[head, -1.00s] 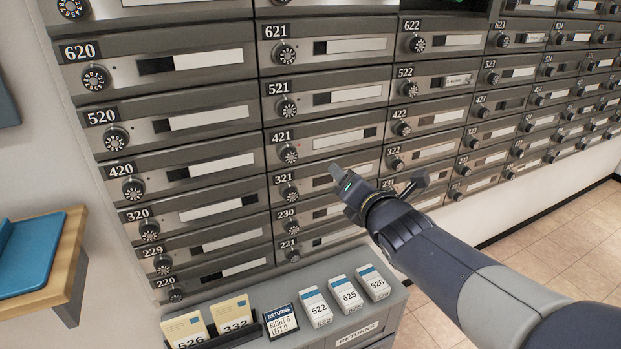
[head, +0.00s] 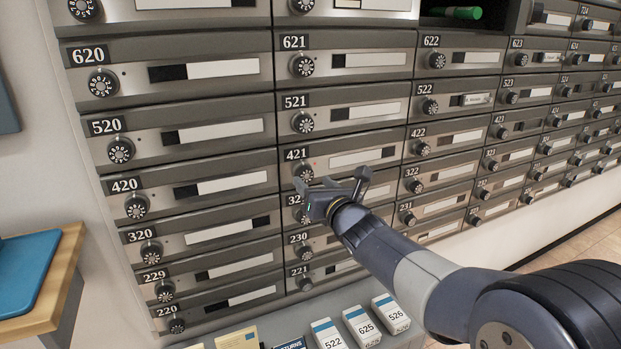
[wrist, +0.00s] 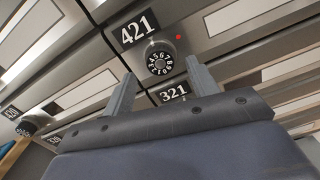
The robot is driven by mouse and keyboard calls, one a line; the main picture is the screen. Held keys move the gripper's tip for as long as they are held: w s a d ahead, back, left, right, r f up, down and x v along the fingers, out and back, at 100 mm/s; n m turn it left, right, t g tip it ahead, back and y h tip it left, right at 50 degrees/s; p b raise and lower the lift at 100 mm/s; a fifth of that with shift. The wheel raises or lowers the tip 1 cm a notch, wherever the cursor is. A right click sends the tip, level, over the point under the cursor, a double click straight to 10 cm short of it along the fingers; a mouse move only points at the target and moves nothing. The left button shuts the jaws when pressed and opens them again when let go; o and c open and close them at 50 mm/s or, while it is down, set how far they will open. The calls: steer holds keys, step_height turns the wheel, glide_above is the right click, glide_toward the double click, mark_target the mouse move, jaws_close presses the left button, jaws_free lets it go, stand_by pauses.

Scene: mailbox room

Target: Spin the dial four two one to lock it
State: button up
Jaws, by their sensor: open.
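The dial of box 421 (head: 304,173) is a round black knob with white numbers, below the 421 label (head: 297,154). My gripper (head: 330,185) is in front of the box column, just below and right of that dial, and partly covers the 321 label. In the wrist view the 421 dial (wrist: 160,60) sits just beyond and between my two fingertips, with a small red light (wrist: 179,38) at its upper right. My gripper (wrist: 158,78) is open, its fingers apart and not closed on the dial.
Neighbouring dials, 521 (head: 304,122) above and 230 (head: 304,252) below, sit close by on the same wall. A grey ledge (head: 270,325) with numbered boxes stands below. A wooden shelf with a blue tray (head: 25,272) is at the left.

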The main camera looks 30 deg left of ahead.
mark_target(305, 175)
steer(key=shift+x, duration=1.4)
steer(key=shift+c, duration=0.5)
steer(key=c, duration=0.9)
